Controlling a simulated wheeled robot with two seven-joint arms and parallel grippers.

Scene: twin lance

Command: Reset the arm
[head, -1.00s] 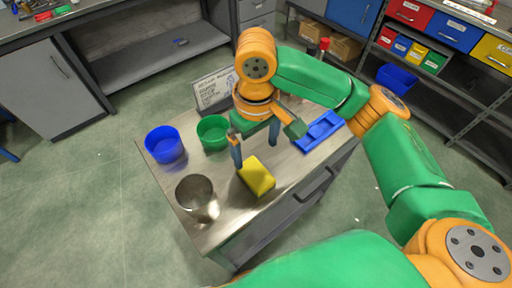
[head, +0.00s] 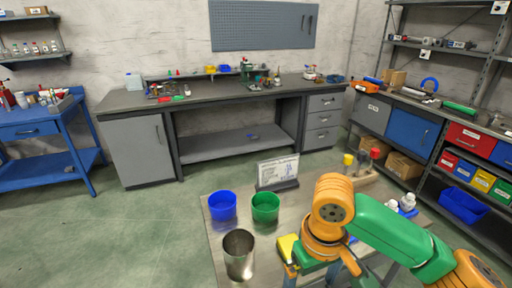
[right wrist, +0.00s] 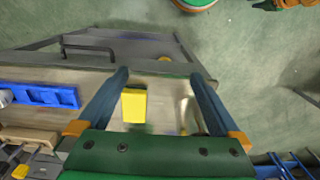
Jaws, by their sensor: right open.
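My right arm comes in from the right in the head view. Its gripper (head: 311,277) points down over the small table (head: 212,240), near a yellow block (head: 287,246) that it partly hides. In the right wrist view the two fingers of this gripper (right wrist: 160,75) stand wide apart with nothing held. The yellow block also shows there (right wrist: 134,106), on the tabletop beyond the fingers and apart from them as far as I can see. My left gripper is not in view.
On the small table stand a blue cup (head: 222,206), a green cup (head: 265,207), a metal cup (head: 239,255) and a sign (head: 278,172). A blue tray (right wrist: 40,95) lies near the table edge. A workbench (head: 230,93) and shelves stand behind; the floor between is clear.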

